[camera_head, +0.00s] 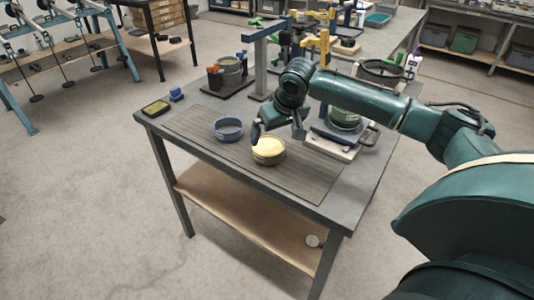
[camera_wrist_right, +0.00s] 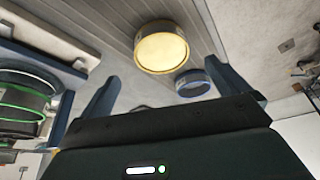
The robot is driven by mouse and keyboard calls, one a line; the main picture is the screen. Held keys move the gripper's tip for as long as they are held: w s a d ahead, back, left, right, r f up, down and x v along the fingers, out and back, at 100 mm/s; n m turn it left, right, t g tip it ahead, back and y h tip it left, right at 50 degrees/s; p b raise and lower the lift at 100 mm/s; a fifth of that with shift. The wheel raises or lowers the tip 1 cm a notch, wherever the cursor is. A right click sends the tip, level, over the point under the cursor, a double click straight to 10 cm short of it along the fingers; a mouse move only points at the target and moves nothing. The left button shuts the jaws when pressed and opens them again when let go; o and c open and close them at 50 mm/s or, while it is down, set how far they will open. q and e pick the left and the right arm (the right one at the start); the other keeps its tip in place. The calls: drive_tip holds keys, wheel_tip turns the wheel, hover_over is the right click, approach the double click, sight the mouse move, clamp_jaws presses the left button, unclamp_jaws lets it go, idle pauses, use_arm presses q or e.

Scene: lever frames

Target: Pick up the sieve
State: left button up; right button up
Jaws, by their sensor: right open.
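Two round, sieve-like items stand on the ribbed mat of the table: a blue ring-shaped one (camera_head: 228,128) and a tan one with a pale yellow top (camera_head: 268,151). I cannot tell for sure which is the sieve. My left gripper is not in view.
A machine with a green drum (camera_head: 344,118) stands right of my right gripper, and a dark-rimmed round vessel (camera_head: 380,72) is behind my arm. The mat's front (camera_head: 310,178) is clear.

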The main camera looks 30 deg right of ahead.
sight(266, 151)
drive_tip(key=x, duration=0.9)
drive_tip(key=shift+w+r, duration=0.15)
drive_tip(key=shift+w, duration=0.1)
drive_tip(key=shift+c, duration=0.2)
drive_tip(key=shift+r, duration=0.1)
drive_tip(key=c, duration=1)
